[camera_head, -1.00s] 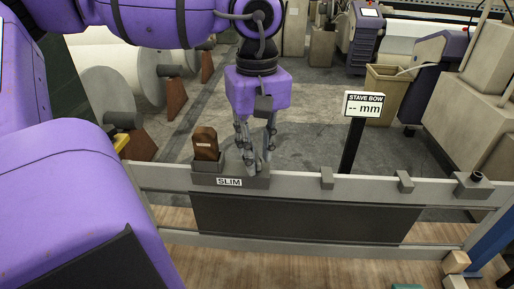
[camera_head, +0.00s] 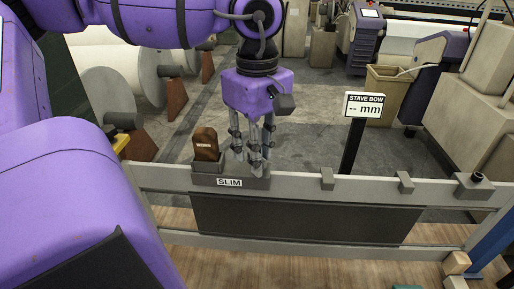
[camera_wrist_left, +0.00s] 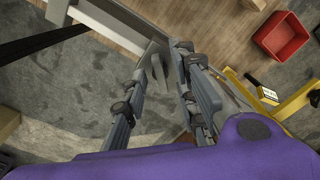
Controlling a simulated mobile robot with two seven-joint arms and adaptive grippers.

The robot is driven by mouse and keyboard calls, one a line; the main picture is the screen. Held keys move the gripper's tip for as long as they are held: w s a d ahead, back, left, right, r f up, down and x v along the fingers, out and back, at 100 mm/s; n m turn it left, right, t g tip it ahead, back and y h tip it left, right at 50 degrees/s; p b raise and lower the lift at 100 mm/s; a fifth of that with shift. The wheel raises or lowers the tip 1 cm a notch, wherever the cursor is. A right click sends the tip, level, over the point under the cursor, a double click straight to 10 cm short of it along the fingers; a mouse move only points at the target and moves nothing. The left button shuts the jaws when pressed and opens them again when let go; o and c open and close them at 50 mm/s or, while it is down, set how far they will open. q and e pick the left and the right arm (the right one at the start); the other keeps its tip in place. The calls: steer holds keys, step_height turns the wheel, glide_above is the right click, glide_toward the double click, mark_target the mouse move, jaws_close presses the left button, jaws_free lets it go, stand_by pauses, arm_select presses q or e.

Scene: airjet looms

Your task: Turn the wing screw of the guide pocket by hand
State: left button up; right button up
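The guide pocket is a grey block (camera_head: 205,180) marked SLIM on the grey rail, with a brown block (camera_head: 206,144) standing upright at its left end. My left gripper (camera_head: 258,170) points straight down over the right end of the pocket, its fingertips close to the pocket's top. In the left wrist view, the fingers of my left gripper (camera_wrist_left: 164,48) stand apart, with a small grey shape between them. I cannot tell whether it is the wing screw or whether the fingers touch it. The wing screw is not clearly visible in the head view. My right gripper is not in view.
The rail (camera_head: 290,183) runs across, with small grey clips to the right. A STAVE BOW display (camera_head: 364,105) reading "-- mm" stands behind it on a black post. A red bin (camera_wrist_left: 281,36) and a yellow frame (camera_wrist_left: 293,103) show in the left wrist view.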

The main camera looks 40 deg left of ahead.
arm_select(q)
steer(key=shift+r, duration=2.95)
steer(key=shift+r, duration=0.1)
step_height(320, 180, up, 12)
